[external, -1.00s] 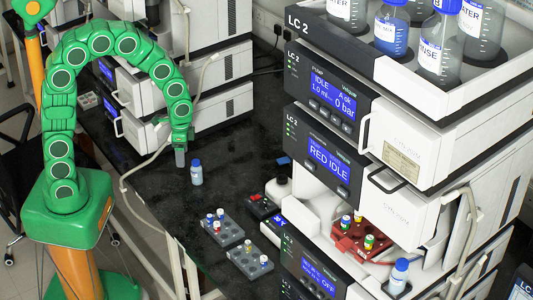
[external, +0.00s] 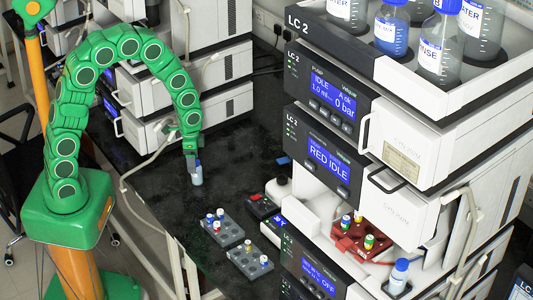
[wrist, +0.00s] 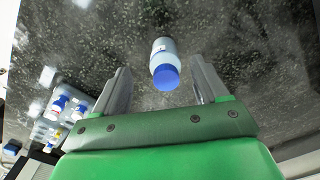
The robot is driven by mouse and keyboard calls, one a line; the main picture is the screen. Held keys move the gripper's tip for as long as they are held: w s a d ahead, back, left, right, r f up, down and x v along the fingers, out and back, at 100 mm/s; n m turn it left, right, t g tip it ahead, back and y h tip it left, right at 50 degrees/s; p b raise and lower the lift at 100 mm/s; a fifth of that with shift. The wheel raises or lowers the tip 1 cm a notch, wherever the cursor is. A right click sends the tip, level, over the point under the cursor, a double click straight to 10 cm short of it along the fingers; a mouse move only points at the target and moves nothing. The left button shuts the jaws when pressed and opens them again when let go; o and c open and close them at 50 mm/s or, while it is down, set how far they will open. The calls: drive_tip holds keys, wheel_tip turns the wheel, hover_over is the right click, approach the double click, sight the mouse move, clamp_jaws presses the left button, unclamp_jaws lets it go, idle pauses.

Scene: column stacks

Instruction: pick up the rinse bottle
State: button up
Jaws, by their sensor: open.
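A small pale bottle with a blue cap (external: 198,178) stands on the dark bench below my gripper (external: 192,162). Its label is too small to read. In the wrist view this bottle (wrist: 163,62) lies between the two fingers of my gripper (wrist: 160,82), with the cap nearest the palm. My gripper is open, and a gap shows on each side of the bottle. In the external view the gripper partly hides the bottle's top. A larger bottle labelled "INSE" (external: 436,58) stands in the tray on top of the right stack, and another small blue-capped bottle (external: 399,274) stands lower on that stack.
Two grey vial racks (external: 223,233) (external: 249,263) sit on the bench, toward the front right of the bottle. The tall LC 2 stack (external: 330,110) stands on the right, other instruments (external: 215,100) behind. A white tube (external: 130,178) runs along the bench's left edge.

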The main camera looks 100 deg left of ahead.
drive_tip(key=shift+w+a+f, duration=0.15)
drive_tip(key=shift+f, duration=0.55)
drive_tip(key=shift+w+a+f, duration=0.1)
drive_tip(key=shift+a+f, duration=0.05)
drive_tip(key=shift+f, duration=1.65)
drive_tip(key=c, duration=1.1)
drive_tip(key=shift+r, duration=0.1)
drive_tip(key=shift+c, duration=0.2)
